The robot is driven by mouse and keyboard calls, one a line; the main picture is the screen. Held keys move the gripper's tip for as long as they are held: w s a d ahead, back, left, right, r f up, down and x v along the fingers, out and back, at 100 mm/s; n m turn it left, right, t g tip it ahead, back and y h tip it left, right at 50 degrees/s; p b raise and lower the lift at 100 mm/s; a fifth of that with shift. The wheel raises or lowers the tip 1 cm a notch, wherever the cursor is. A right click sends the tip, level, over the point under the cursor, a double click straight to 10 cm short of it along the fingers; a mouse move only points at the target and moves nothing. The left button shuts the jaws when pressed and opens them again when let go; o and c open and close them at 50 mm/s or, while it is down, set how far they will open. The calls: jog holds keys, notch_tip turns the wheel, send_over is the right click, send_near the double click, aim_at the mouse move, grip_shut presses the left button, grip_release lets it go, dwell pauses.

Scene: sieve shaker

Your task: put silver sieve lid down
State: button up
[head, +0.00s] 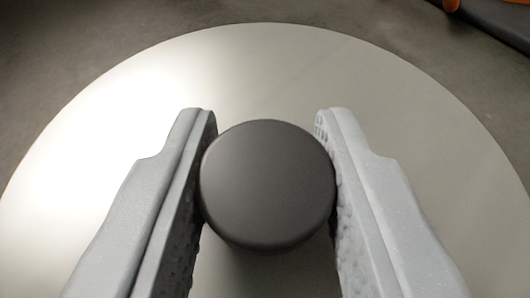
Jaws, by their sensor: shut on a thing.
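The silver sieve lid (270,65) is a large, pale, round metal disc that fills most of the head view. A dark grey round knob (268,183) stands at its middle. My gripper (266,125) is shut on the knob, with one grey finger pressed against its left side and one against its right. The lower part of the lid runs out of the picture. What lies directly under the lid is hidden, so I cannot tell whether it rests on anything.
A dark grey surface (120,30) shows beyond the lid at the top. A dark object with an orange part (488,5) is at the top right corner, partly cut off.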

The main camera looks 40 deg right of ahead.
jog(key=o, duration=1)
jog(key=shift+s+a+f, duration=0.1)
jog(key=shift+s+f, duration=0.1)
jog(key=shift+f, duration=0.55)
jog(key=shift+c, duration=0.2)
jog(key=shift+o, duration=0.5)
jog(key=shift+f, duration=0.25)
jog(key=shift+s+a, duration=0.1)
jog(key=shift+w+r+p, duration=0.2)
jog(key=shift+r+p, duration=0.1)
jog(key=shift+r, duration=0.2)
jog(key=v, duration=0.4)
jog(key=r+v, duration=0.1)
jog(key=v, duration=0.4)
jog(key=shift+r+p, duration=0.1)
jog(key=shift+p, duration=0.2)
jog(key=shift+s+a+r+b, duration=0.2)
jog(key=shift+s+a+b, duration=0.15)
jog(key=shift+b, duration=0.3)
jog(key=shift+s+a+r+b, duration=0.35)
jog(key=shift+s+b, duration=0.1)
jog(key=shift+s, duration=0.1)
